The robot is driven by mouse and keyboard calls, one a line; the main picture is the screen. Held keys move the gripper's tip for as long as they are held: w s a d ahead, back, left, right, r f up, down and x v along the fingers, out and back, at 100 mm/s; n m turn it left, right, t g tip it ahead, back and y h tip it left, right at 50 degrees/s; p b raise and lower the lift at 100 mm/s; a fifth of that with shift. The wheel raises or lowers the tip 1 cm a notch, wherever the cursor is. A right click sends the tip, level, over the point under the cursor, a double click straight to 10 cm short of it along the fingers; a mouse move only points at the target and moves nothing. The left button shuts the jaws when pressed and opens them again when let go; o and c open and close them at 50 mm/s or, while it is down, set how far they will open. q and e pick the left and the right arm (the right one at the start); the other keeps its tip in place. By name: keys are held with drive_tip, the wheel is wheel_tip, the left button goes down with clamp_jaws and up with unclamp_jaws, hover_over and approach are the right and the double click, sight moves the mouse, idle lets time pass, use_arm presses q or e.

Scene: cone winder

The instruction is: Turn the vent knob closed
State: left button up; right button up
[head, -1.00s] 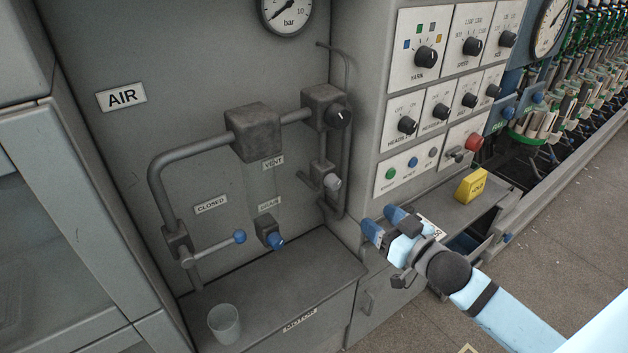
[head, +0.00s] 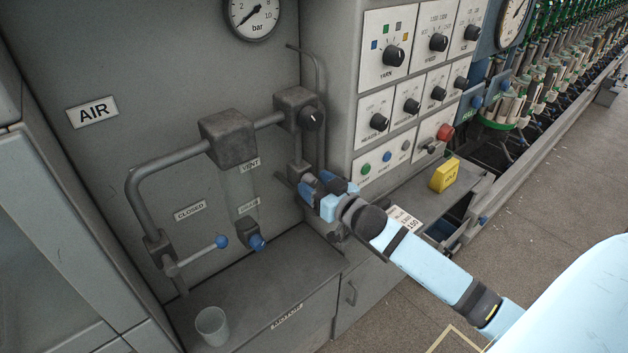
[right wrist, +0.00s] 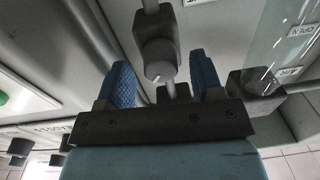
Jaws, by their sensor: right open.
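My right gripper (head: 319,184) is open at the pipework, below the black knob (head: 312,118). In the right wrist view its two blue fingers (right wrist: 164,80) stand on either side of the grey knob, with gaps visible. I cannot tell how deep the knob sits between them. My left gripper is not in view.
A blue drain knob (head: 257,242) and a lever with a blue ball end (head: 222,241) lie left of the gripper. A clear cup (head: 212,326) stands on the ledge (head: 270,295). The control panel (head: 372,105) and a yellow block (head: 445,174) are to the right.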

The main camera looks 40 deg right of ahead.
drive_tip(key=shift+w+a, duration=0.1)
drive_tip(key=shift+w, duration=0.35)
drive_tip(key=c, duration=0.9)
